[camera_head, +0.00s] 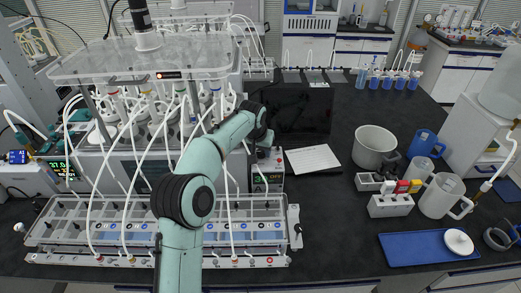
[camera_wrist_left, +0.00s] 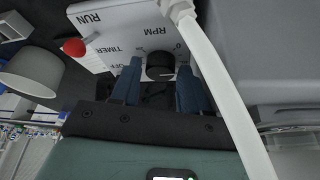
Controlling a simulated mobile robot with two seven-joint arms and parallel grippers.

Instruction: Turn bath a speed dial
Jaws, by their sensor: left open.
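The control panel (camera_wrist_left: 120,35) appears upside down in the left wrist view, with the labels RUN, TIMER, OFF and RPM. A round black dial (camera_wrist_left: 160,66) is on it, beside the RPM label. My left gripper (camera_wrist_left: 159,80) is open, with one blue finger on each side of the dial; I cannot tell whether they touch it. A red-tipped lever (camera_wrist_left: 74,47) sticks out near RUN. In the head view, the controller (camera_head: 268,172) with a lit green display stands at the bath's right end, and my left arm reaches over to it, hiding its top. My right gripper is not in view.
A white tube (camera_wrist_left: 225,90) crosses close beside the right finger. The bath (camera_head: 245,232) holds several tubes, with a clear raised tray (camera_head: 150,62) above.

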